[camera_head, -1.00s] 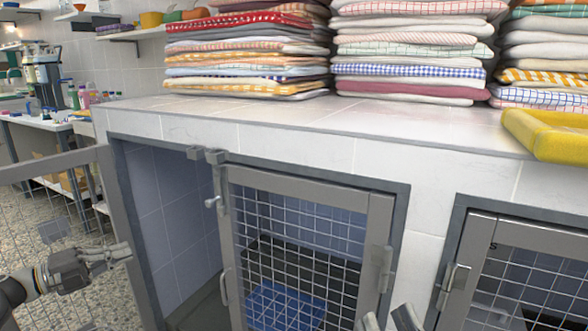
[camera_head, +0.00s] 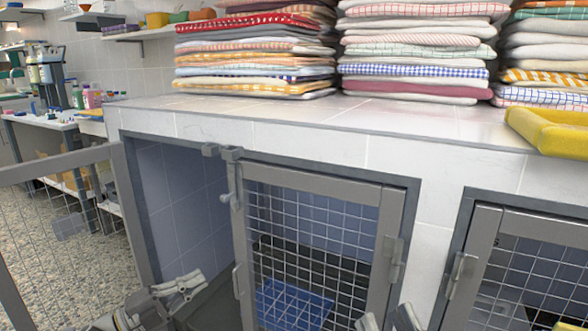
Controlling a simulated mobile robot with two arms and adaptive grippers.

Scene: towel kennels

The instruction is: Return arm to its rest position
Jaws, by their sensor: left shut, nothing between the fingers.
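My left gripper (camera_head: 190,282) is low in the head view, in front of the open left kennel's lower part. Its fingers point right, toward the kennel's mesh door. It is shut and empty. My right gripper (camera_head: 389,318) shows only as two fingertips at the bottom edge, in front of the middle kennel door. They stand apart, with nothing seen between them. The rest of that gripper is out of frame.
A mesh door (camera_head: 70,215) stands swung open at the left. The middle mesh door (camera_head: 318,240) and right kennel door (camera_head: 520,270) are in front of me. Stacked towels (camera_head: 255,55) and a yellow tray (camera_head: 550,130) lie on the tiled top.

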